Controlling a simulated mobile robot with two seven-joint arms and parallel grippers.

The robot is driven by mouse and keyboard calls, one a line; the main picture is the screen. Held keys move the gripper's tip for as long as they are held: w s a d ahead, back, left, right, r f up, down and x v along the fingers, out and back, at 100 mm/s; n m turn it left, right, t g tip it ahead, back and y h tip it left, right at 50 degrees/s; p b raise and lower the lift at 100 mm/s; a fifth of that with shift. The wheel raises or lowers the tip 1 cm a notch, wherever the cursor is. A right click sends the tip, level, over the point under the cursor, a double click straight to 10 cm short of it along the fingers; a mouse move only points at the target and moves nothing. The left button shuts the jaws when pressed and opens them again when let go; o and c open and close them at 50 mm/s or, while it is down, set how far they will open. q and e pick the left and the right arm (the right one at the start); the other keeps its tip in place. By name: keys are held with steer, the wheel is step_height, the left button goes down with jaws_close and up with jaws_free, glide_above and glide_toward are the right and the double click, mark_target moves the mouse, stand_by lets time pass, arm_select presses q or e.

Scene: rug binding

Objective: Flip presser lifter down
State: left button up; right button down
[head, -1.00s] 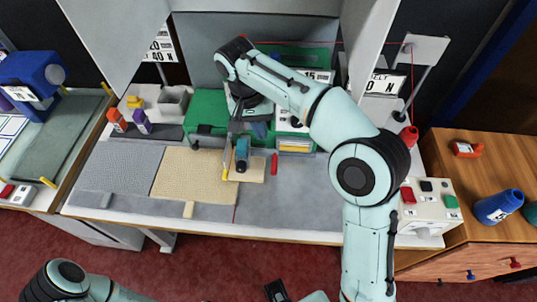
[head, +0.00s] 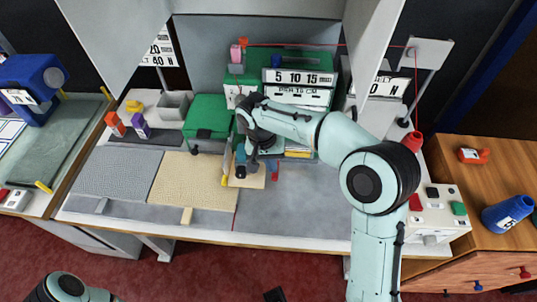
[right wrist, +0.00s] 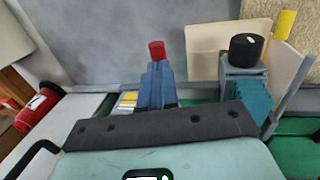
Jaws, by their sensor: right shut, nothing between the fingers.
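A red lever (head: 274,176), which looks like the presser lifter, sticks out at the front of the green sewing machine (head: 207,118). In the right wrist view its red end (right wrist: 157,49) shows just past my fingertips; I cannot tell whether they touch it. My right gripper (head: 272,165) has its blue fingers shut and empty, over or right behind the lever, hiding part of it. The fingers also show in the right wrist view (right wrist: 155,78). A black knob on a grey bracket (right wrist: 246,50) stands beside them. My left gripper does not show.
A beige rug piece (head: 195,180) lies on the table left of the sewing head, beside a grey one (head: 118,172). A control box (head: 437,215) stands at the right. The grey tabletop (head: 310,205) in front of my right arm is clear.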

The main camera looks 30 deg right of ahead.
steer(key=shift+f, duration=0.45)
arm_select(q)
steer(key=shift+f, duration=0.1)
arm_select(e)
step_height(320, 180, down, 3)
steer(key=shift+s+f+b, duration=0.1)
steer(key=shift+b, duration=0.65)
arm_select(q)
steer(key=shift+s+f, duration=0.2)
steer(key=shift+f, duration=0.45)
